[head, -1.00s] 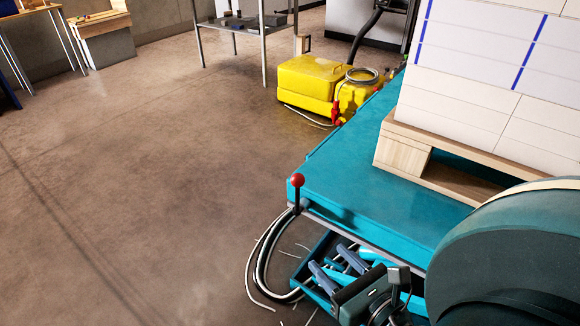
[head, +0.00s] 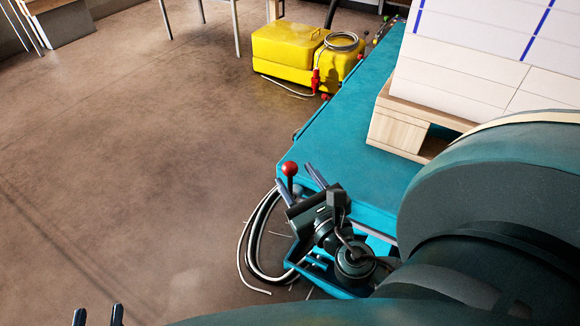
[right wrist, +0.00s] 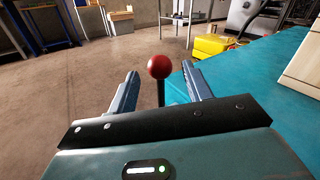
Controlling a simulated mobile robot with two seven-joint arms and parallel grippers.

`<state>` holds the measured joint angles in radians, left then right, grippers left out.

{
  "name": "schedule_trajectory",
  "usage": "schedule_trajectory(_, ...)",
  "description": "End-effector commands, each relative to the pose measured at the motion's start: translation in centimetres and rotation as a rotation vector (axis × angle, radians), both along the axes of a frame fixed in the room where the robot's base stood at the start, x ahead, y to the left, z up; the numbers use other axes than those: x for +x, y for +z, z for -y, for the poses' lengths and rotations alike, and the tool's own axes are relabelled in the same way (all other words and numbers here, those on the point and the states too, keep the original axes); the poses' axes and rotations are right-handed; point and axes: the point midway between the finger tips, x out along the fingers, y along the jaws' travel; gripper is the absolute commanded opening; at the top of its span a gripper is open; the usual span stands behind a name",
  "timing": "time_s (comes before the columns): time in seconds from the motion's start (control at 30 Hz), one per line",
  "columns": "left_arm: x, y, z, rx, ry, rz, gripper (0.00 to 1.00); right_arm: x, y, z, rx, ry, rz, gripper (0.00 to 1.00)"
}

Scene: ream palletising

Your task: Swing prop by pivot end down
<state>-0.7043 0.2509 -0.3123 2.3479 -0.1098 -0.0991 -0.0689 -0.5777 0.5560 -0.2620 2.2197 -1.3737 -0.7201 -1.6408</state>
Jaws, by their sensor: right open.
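A dark upright rod with a red ball on top (head: 290,169) stands at the near corner of the teal platform (head: 345,130). It is the only prop-like thing I can make out; its lower end is hidden. In the right wrist view the red ball (right wrist: 159,66) and rod show between my right gripper's two fingers, further out. My right gripper (head: 295,179) is open and empty, close to the rod; I cannot tell whether it touches. My left gripper (head: 98,315) shows only its two fingertips at the bottom left edge, apart, with nothing between them.
A pallet (head: 397,133) with a stack of white reams (head: 460,75) stands on the platform. A yellow machine (head: 285,55) with a coiled hose is beyond. The floor to the left is clear.

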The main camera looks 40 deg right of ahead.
Motion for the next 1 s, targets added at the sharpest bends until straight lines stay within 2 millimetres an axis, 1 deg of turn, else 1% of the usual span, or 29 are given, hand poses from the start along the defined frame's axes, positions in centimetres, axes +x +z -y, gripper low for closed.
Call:
schedule_trajectory(0.03, 0.0, 0.0, 0.0, 0.000, 0.000, 0.000, 0.36, 1.0, 0.1, 0.2, -0.001, 0.001, 0.005, 0.50)
schedule_trajectory(0.1, 0.0, 0.0, 0.0, 0.000, 0.000, 0.000, 0.36, 1.9, 0.1, 0.4, -0.002, 0.002, 0.003, 0.50)
schedule_trajectory(0.23, 0.1, 0.0, 0.0, 0.000, 0.000, 0.005, 0.36, 3.1, 0.0, 0.6, 0.000, 0.001, 0.000, 0.50)
schedule_trajectory(0.4, 0.2, 0.2, 0.0, -0.001, 0.000, 0.014, 0.36, 3.7, 0.0, 0.7, 0.000, 0.002, -0.001, 0.50)
schedule_trajectory(0.63, 0.3, 0.3, 0.0, -0.002, 0.000, 0.017, 0.36, 3.8, 0.0, 0.7, 0.000, 0.002, -0.002, 0.50)
schedule_trajectory(1.0, 0.3, 0.3, 0.0, -0.002, 0.000, 0.017, 0.36, 3.7, 0.0, 0.7, 0.001, 0.002, -0.001, 0.20)
